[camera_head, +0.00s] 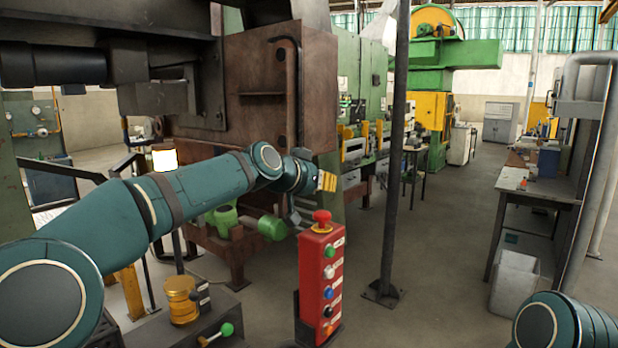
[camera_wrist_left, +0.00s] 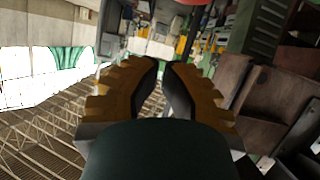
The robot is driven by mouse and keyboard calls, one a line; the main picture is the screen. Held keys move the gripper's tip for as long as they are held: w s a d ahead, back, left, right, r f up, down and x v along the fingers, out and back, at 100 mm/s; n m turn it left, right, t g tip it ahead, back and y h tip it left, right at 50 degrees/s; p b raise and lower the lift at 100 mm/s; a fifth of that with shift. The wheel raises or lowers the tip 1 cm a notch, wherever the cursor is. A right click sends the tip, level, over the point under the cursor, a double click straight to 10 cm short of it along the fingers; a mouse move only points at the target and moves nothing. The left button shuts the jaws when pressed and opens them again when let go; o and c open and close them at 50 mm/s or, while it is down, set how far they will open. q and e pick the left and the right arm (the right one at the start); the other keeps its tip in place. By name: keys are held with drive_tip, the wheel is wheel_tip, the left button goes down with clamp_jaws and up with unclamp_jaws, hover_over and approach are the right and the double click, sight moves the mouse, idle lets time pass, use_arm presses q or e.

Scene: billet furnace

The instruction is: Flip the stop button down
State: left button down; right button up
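A red mushroom-shaped stop button (camera_head: 321,217) sits on top of an upright red control box (camera_head: 312,285). Several smaller buttons in different colours run down the box's right-hand face. My left gripper (camera_head: 327,181) is in the air above the red button in the picture, apart from it. In the left wrist view its two yellow-and-dark fingers (camera_wrist_left: 159,66) have their tips close together, with nothing seen between them. The button is not clearly seen in the left wrist view. My right gripper is out of view; only part of my right arm shows at the lower right.
A dark post (camera_head: 395,150) stands on the floor right of the control box. A brown furnace body (camera_head: 270,90) rises behind my left arm. A lever with a green knob (camera_head: 227,329) is at the lower left. A workbench (camera_head: 540,188) stands at right. Floor between is clear.

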sight(324, 213)
use_arm(q)
drive_tip(key=shift+s+f+b, duration=0.2)
drive_tip(key=shift+f+b, duration=0.1)
drive_tip(key=shift+f, duration=0.7)
drive_tip(key=shift+s+f+b, duration=0.2)
drive_tip(key=shift+f+b, duration=0.1)
drive_tip(key=shift+f, duration=0.65)
wheel_tip(324, 213, down, 2)
drive_tip(key=shift+s+f+b, duration=0.1)
drive_tip(key=shift+f+b, duration=0.1)
drive_tip(key=shift+b, duration=0.95)
drive_tip(key=shift+f, duration=0.1)
